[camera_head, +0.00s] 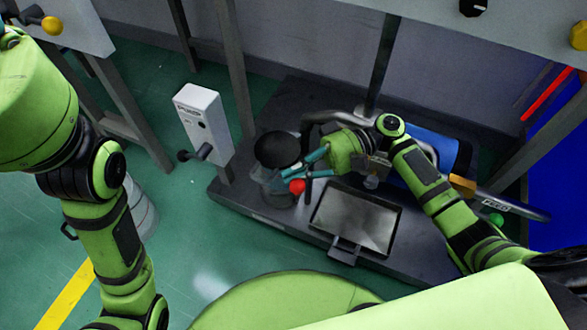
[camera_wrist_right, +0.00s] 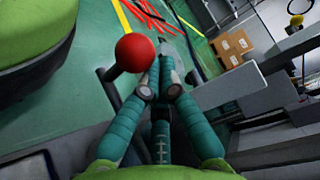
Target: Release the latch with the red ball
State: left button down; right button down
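The red ball (camera_head: 297,187) is low on the generator's near left side, left of the black tray. It is the knob of a dark lever, and in the right wrist view the ball (camera_wrist_right: 136,53) stands just left of my right gripper's fingers. My right gripper (camera_head: 302,168) has teal fingers that point left and converge towards their tips, above and behind the ball. In the right wrist view the fingers (camera_wrist_right: 163,82) also run together, with the ball beside them, not between them. Whether they touch it I cannot tell. My left gripper is out of frame.
The generator base (camera_head: 235,199) carries a dark round part (camera_head: 277,149), a blue cylinder (camera_head: 432,148), a shallow tray (camera_head: 357,220) and a green ball (camera_head: 496,219). A white box (camera_head: 203,118) with a black lever stands left. Metal posts rise behind. Open green floor lies at lower left.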

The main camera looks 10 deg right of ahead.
jog(key=f+v, duration=0.1)
jog(key=v, duration=1.1)
jog(key=shift+r, duration=0.4)
